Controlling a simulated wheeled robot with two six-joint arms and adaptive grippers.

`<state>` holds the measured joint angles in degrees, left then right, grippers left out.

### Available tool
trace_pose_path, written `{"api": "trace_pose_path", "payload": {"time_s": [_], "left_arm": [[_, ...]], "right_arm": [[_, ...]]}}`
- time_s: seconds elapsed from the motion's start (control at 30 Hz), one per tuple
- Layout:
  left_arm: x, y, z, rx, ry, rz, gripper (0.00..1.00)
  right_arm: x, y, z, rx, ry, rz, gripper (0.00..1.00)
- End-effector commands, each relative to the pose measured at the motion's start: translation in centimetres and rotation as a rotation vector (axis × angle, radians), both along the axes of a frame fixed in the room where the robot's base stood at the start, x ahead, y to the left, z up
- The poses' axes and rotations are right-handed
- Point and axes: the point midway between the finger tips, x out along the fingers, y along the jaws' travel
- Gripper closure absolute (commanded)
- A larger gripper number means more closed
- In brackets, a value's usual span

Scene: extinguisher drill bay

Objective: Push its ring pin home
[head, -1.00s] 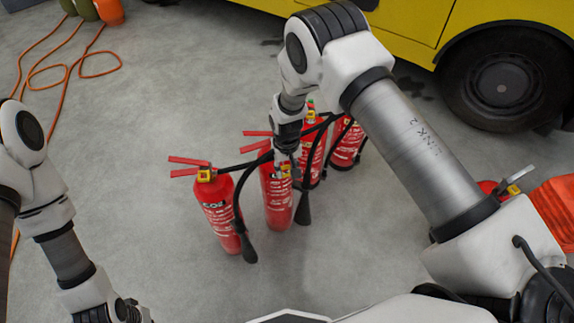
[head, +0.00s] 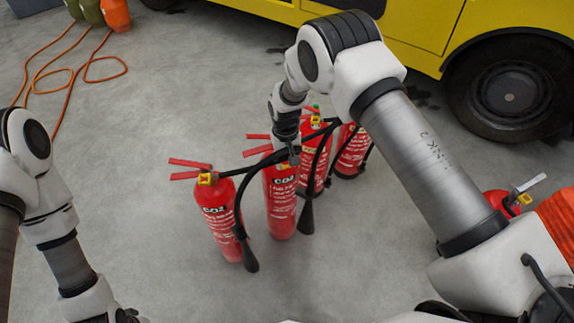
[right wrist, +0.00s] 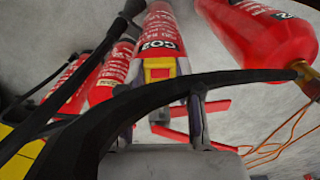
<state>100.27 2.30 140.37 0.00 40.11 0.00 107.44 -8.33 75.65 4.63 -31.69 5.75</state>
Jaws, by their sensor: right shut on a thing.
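A row of red extinguishers stands on the floor. My right gripper (head: 290,160) is at the head of the second extinguisher from the left (head: 281,205), which also shows in the right wrist view (right wrist: 161,22). In that view, my right gripper's fingers (right wrist: 162,72) lie on either side of a yellow piece (right wrist: 159,69) at this extinguisher's head and are shut on it. A black hose or lever crosses in front of the fingers. The ring pin cannot be made out. Of my left arm only links show at lower left; its gripper is out of view.
The leftmost extinguisher (head: 222,225) stands close by, its black hose hanging beside it. More extinguishers (head: 353,150) stand behind to the right. Another red one (head: 506,203) is at far right beside orange material (head: 556,225). A yellow vehicle (head: 420,35) bounds the back. Floor in front is clear.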

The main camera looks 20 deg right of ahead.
Motion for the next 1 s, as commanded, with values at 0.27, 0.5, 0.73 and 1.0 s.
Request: {"api": "trace_pose_path", "payload": {"time_s": [0.27,0.5,0.73,1.0], "left_arm": [[0.0,0.0,-1.3,0.000,0.000,0.000,1.00],[0.0,0.0,-2.3,0.000,0.000,0.000,1.00],[0.0,0.0,-3.3,0.000,0.000,0.000,1.00],[0.0,0.0,-4.3,0.000,0.000,0.000,1.00]], "right_arm": [[1.4,0.0,-0.3,0.000,0.000,0.001,1.00],[2.5,-0.1,-0.2,0.000,-0.001,0.001,1.00],[3.6,-0.1,-0.3,0.000,-0.001,0.001,1.00],[4.8,-0.2,-0.2,0.000,0.000,0.000,1.00]]}}
